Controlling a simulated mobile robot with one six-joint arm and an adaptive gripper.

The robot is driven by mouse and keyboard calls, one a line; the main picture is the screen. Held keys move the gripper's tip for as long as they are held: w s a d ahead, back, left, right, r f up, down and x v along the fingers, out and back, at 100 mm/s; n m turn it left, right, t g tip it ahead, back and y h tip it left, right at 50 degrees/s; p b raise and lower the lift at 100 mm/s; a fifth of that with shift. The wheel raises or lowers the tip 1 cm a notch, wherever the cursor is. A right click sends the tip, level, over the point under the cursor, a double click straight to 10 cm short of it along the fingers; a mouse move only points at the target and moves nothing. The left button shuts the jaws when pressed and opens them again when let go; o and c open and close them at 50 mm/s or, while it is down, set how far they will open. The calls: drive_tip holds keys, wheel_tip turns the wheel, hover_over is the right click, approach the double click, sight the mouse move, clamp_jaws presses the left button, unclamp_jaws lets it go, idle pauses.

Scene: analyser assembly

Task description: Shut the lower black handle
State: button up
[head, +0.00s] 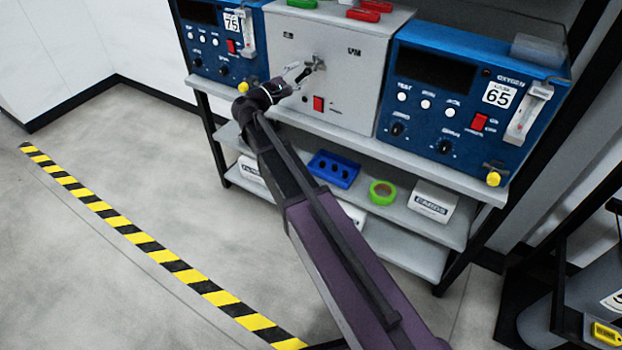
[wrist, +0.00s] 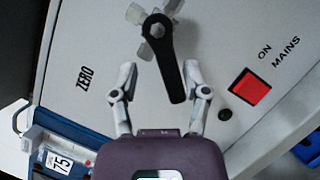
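The black handle (wrist: 172,70) is a flat lever on the front of the pale grey box (wrist: 95,50). In the wrist view it hangs from a pivot near the top, and its free end points down and slightly right. A pale, translucent multi-armed knob or fitting (wrist: 135,14) shows behind its pivot. My gripper (wrist: 160,72) is open, with one finger on each side of the handle's lower part, and a gap shows on both sides. In the head view my gripper (head: 297,76) is close to the panel, just left of the handle (head: 314,65).
A red mains switch (wrist: 250,87) is right of the handle. Blue analysers stand left (head: 215,45) and right (head: 440,95) of the box. Lower shelves hold a blue tray (head: 334,169), green tape (head: 382,192) and a cards box (head: 432,201).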

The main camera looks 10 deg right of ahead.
drive_tip(key=m+p, duration=0.1)
drive_tip(key=r+m+g+p, duration=0.1)
drive_tip(key=m+y+p, duration=0.1)
drive_tip(key=m, duration=0.1)
drive_tip(key=shift+w+a+r+g, duration=0.2)
drive_tip(key=shift+w+r+g, duration=0.05)
drive_tip(key=shift+r+g, duration=0.05)
drive_tip(key=b+v, duration=0.1)
drive_tip(key=v, duration=1.3)
drive_tip(key=s+d+f+m+g+y+b, duration=0.1)
drive_tip(key=s+d+f+g+y+b, duration=0.1)
drive_tip(key=f, duration=0.8)
drive_tip(key=s+d+f+m+g+y+b, duration=0.1)
drive_tip(key=s+d+f+m+y+b, duration=0.1)
drive_tip(key=s+d+f+b, duration=0.3)
drive_tip(key=s+d+f+m+g+y+b, duration=0.1)
drive_tip(key=d+f+b, duration=0.5)
drive_tip(key=f, duration=0.8)
drive_tip(key=shift+s+f+m+g+y+b, duration=0.4)
drive_tip(key=shift+s+g+y+b, duration=0.4)
drive_tip(key=shift+s+y, duration=0.75)
drive_tip(key=shift+w+d+y, duration=0.1)
drive_tip(key=shift+w+y, duration=0.15)
drive_tip(key=shift+y, duration=0.1)
